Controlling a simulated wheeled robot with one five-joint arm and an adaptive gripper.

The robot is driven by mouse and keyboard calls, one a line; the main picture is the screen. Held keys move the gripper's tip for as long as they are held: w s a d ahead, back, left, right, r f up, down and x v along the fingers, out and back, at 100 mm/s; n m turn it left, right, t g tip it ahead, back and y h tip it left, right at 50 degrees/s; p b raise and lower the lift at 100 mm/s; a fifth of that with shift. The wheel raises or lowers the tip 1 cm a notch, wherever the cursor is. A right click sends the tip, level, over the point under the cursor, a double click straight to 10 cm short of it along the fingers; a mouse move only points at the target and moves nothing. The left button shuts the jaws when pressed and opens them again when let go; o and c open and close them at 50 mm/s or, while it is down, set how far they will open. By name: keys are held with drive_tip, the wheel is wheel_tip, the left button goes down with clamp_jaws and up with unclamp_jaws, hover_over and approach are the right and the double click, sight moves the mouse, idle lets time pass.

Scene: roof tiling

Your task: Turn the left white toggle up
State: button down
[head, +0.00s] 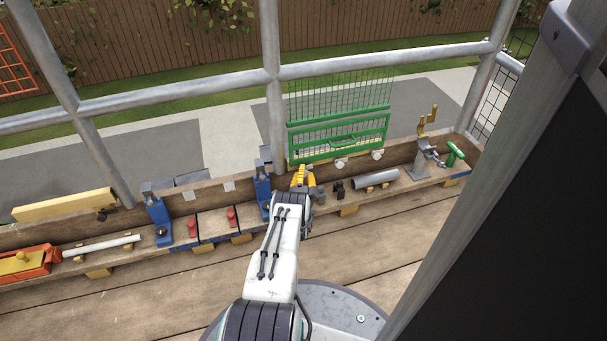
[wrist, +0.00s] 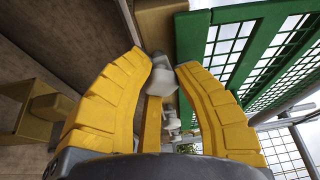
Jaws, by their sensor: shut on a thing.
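My gripper (head: 303,172) has yellow fingers and sits at the lower left corner of the green mesh gate (head: 345,138). In the wrist view my gripper (wrist: 161,66) has its fingertips closed around a white toggle (wrist: 157,80) beside the green frame. This is the left white toggle; in the head view my gripper hides it. Two more white toggles, a middle one (head: 341,163) and a right one (head: 378,155), show along the gate's lower edge. White parts (wrist: 173,122) also show beyond the held toggle. Which way the held toggle points is hard to tell.
The wooden ledge holds a blue clamp (head: 160,222) and red pieces (head: 192,227) to the left. A grey pipe (head: 375,179) and a grey stand (head: 428,158) are to the right. A scaffold post (head: 273,95) rises close to my gripper.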

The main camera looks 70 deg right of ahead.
drive_tip(key=shift+s+d+r, duration=0.15)
drive_tip(key=shift+r, duration=0.05)
drive_tip(key=c, duration=0.9)
unclamp_jaws()
drive_tip(key=shift+f, duration=0.1)
drive_tip(key=shift+c, duration=0.2)
drive_tip(key=shift+a+f, duration=0.15)
drive_tip(key=shift+a, duration=0.6)
drive_tip(key=v, duration=1)
drive_tip(key=shift+s+a, duration=0.15)
drive_tip(key=shift+a, duration=0.1)
